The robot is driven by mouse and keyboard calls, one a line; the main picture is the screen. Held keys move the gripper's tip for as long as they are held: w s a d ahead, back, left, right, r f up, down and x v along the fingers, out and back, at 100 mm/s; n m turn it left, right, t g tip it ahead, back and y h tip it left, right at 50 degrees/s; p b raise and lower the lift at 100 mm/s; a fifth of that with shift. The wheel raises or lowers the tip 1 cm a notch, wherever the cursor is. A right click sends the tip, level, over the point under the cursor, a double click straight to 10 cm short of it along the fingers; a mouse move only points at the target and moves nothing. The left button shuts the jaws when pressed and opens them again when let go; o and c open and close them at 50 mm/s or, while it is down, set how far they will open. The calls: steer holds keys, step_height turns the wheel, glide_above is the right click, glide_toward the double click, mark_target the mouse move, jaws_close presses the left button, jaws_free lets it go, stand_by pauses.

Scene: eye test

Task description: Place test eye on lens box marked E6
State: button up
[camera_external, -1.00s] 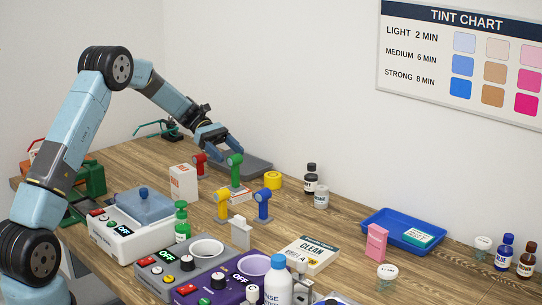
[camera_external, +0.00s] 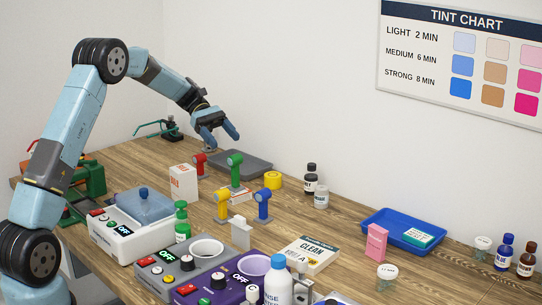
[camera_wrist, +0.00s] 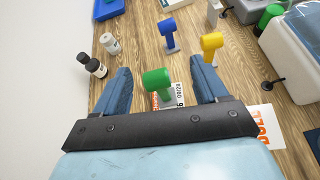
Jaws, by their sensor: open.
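Several test eyes, each a coloured round head on a short stem, stand mid-table: green (camera_external: 236,161), red (camera_external: 198,161), yellow (camera_external: 221,200) and blue (camera_external: 263,196). My gripper (camera_external: 222,139) is open and empty, above and behind the green test eye. In the wrist view the green test eye (camera_wrist: 156,82) shows between the two spread blue fingers, with no visible contact. The blue (camera_wrist: 168,28) and yellow (camera_wrist: 211,42) ones show beyond.
A white carton (camera_external: 183,182) stands left of the test eyes. A grey tray (camera_external: 250,164) lies behind them and a yellow roll (camera_external: 273,180) to their right. Bottles (camera_external: 311,178), a blue tray (camera_external: 375,231) and machines (camera_external: 145,225) surround them.

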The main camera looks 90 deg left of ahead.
steer(key=w+d+r+m+g+y, duration=0.15)
steer(key=d+r+m, duration=0.25)
steer(key=d, duration=0.7)
steer(key=d+r+m+g+y, duration=0.1)
steer(key=d+r+m+g, duration=0.2)
steer(key=d, duration=0.8)
steer(key=w+d+r+m+g+y, duration=0.1)
steer(key=d+r+m, duration=0.35)
steer(key=d, duration=0.75)
steer(key=s+d+r+m+y, duration=0.1)
steer(key=s+d+m+y, duration=0.15)
steer(key=s+d, duration=0.35)
steer(key=s+d+r+m+y, duration=0.1)
steer(key=s+d+m, duration=0.3)
steer(key=d, duration=0.4)
steer(key=s+d+f+m+t+y, duration=0.2)
steer(key=s+d+m, duration=0.5)
steer(key=s, duration=0.4)
steer(key=shift+f+m+t, duration=0.3)
steer(key=shift+f+t, duration=0.05)
steer(key=shift+f, duration=0.25)
